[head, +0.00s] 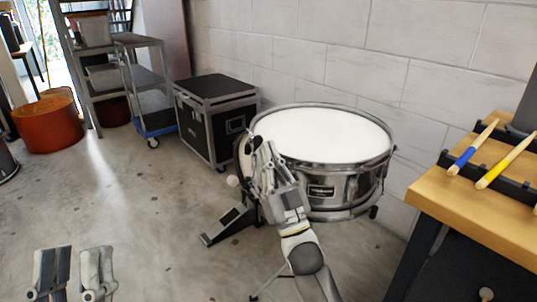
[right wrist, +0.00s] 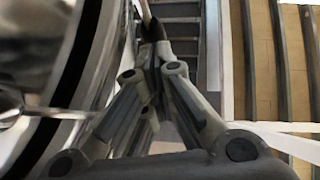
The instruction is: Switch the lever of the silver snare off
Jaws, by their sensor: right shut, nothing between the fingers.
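The silver snare (head: 330,135) stands by the wall with a white head and a chrome shell; its shell and rim also fill the left of the right wrist view (right wrist: 40,60). My right gripper (head: 259,148) is at the near left side of the drum, its fingers together and overlapping the rim in the picture. In the right wrist view its fingertips (right wrist: 152,55) meet beside the shell. I cannot make out the lever clearly; the gripper covers that side of the drum. My left gripper (head: 74,265) is low at the left, fingers apart and empty, far from the drum.
A pedal (head: 228,223) with a white ball beater stands on the floor left of the snare. A black case (head: 212,115) is behind. A wooden bench (head: 470,215) with drumsticks (head: 505,160) stands at the right.

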